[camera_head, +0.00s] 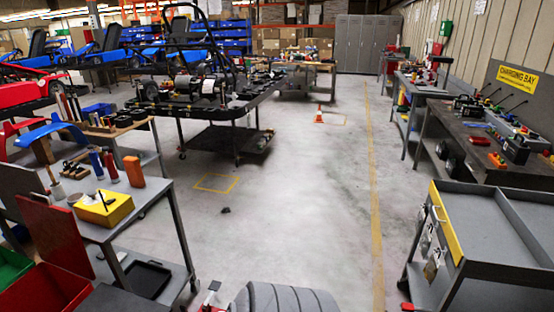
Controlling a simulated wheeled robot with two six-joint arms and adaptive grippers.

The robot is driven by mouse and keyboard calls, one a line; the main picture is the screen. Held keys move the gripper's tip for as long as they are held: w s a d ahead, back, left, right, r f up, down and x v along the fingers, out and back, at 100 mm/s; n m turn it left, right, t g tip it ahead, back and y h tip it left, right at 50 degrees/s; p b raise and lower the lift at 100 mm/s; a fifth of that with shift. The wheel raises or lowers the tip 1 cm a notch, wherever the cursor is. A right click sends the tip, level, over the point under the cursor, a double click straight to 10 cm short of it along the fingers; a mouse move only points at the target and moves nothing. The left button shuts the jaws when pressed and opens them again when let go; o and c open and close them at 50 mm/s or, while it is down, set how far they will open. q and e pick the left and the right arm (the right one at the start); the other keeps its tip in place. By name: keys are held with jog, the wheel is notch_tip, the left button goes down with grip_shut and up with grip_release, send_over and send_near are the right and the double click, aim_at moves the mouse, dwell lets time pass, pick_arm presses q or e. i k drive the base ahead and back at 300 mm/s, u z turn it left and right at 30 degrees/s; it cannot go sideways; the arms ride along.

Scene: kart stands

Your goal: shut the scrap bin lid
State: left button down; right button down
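A red bin (42,290) stands at the lower left, cut off by the picture edge. A flat dark red panel (55,235) stands upright and tilted at its back edge. It looks like a raised lid, so the bin appears open; I cannot see the hinge or any label. A green bin (12,266) sits to its left, with a dark grey panel (18,190) raised behind it. I cannot make out either of my grippers in this view.
A grey table (150,195) with a yellow box (103,208) stands beside the bins, a black tray (148,279) beneath it. A dark ribbed round shape (284,299) is at bottom centre. A grey cart (490,235) stands right.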

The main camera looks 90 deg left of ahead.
aim_at(54, 233)
jog(key=z, duration=3.8)
jog(key=k, duration=1.95)
jog(key=z, duration=2)
jog(key=i, duration=0.2)
jog(key=u, duration=0.1)
